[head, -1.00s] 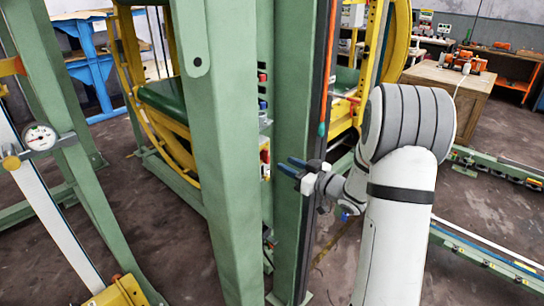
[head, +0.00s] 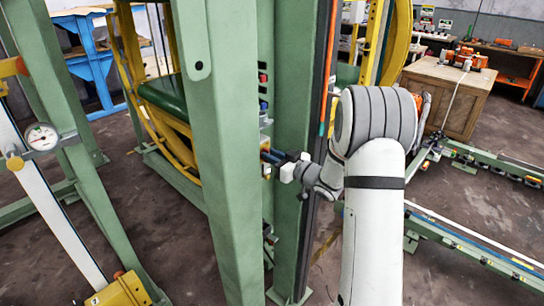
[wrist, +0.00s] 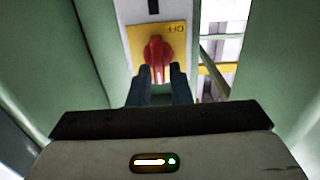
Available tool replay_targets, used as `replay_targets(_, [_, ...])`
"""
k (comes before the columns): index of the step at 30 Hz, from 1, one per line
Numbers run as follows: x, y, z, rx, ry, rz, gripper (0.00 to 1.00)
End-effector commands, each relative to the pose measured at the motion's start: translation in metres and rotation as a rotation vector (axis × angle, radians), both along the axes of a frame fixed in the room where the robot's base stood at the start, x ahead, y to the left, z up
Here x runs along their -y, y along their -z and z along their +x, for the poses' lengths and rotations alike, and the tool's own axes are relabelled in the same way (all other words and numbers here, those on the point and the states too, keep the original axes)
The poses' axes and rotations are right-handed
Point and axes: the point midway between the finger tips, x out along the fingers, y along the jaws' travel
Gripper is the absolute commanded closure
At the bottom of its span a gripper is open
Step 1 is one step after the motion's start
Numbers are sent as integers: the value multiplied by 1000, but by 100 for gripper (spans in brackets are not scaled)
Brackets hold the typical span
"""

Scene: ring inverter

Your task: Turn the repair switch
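The repair switch is a red rotary knob (wrist: 157,58) on a yellow plate (wrist: 136,42), set on a pale panel in the wrist view. Its handle points roughly up and down. My gripper (wrist: 160,72) has two dark blue fingers apart, one at each side of the knob's lower part. Whether they touch the knob cannot be told. In the head view my gripper (head: 266,152) reaches left past the green post to the switch panel and hides the knob there.
A green post (head: 226,170) stands left of my gripper and another green post (head: 291,120) stands close behind it, leaving a narrow gap. Red and blue buttons (head: 263,90) sit above on the panel. A yellow ring frame (head: 170,135) is behind.

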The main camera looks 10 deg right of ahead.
Motion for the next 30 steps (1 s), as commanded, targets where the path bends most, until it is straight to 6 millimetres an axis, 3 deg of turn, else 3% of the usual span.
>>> replay_targets(6, [0,0,0,0,0,0,100])
replay_targets(20, [0,3,-1,26,0,-34,100])
replay_targets(30, [-2,9,-3,164,0,-221,100])
